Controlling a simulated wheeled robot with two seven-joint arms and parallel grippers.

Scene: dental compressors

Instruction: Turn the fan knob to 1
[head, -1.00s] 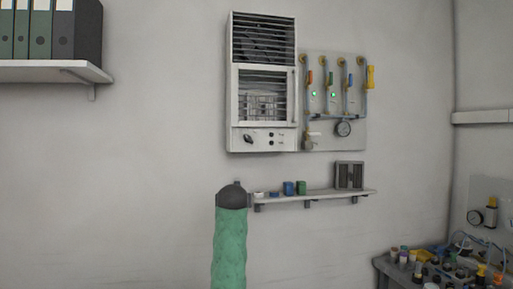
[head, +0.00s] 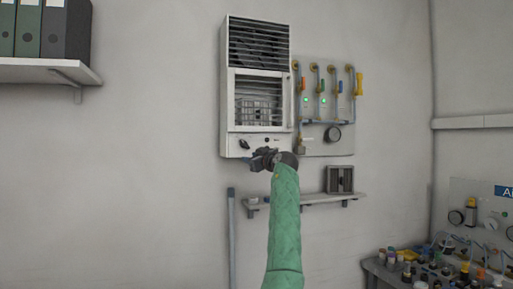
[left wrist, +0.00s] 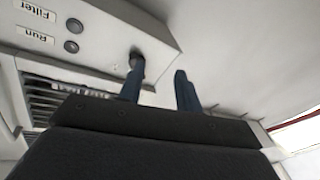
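The white fan unit (head: 229,146) hangs on the wall, with a grille, a mesh window and a control strip along its bottom. The dark fan knob (head: 244,144) is at the left of that strip; its setting is too small to read. My left gripper (head: 257,161) is just below and right of the knob, in front of the unit's lower edge. In the left wrist view the two fingers (left wrist: 160,86) are apart with nothing between them. The knob (left wrist: 136,54) shows just beyond the tip of the left-hand finger; contact cannot be told. My right gripper is out of view.
Two round buttons or lamps labelled Filter (left wrist: 74,25) and Run (left wrist: 71,46) are beside the knob. A small shelf (head: 322,198) is below, partly behind my arm. A cluttered bench stands lower right.

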